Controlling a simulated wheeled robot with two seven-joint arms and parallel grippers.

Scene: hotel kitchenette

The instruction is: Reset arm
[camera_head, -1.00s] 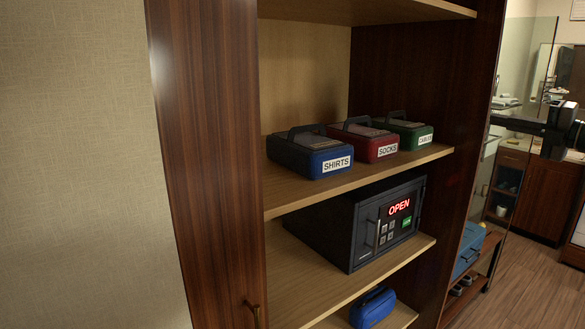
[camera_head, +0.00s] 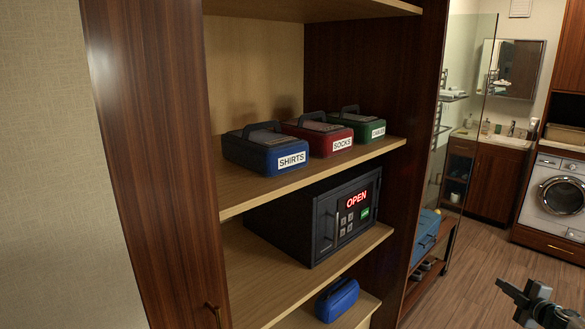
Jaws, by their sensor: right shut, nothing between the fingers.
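My right gripper (camera_head: 512,290) shows at the lower right corner of the head view, dark and pointing left, over the wooden floor. It is shut and holds nothing. It is well apart from the wardrobe shelves, and the rest of its arm runs out of the picture. My left gripper is not in the picture.
An open wardrobe holds a blue SHIRTS case (camera_head: 264,149), a red SOCKS case (camera_head: 318,135) and a green CABLES case (camera_head: 357,124). Below are a black safe (camera_head: 318,218) reading OPEN and a blue bag (camera_head: 337,300). A washing machine (camera_head: 555,196) stands right. Floor (camera_head: 470,270) is clear.

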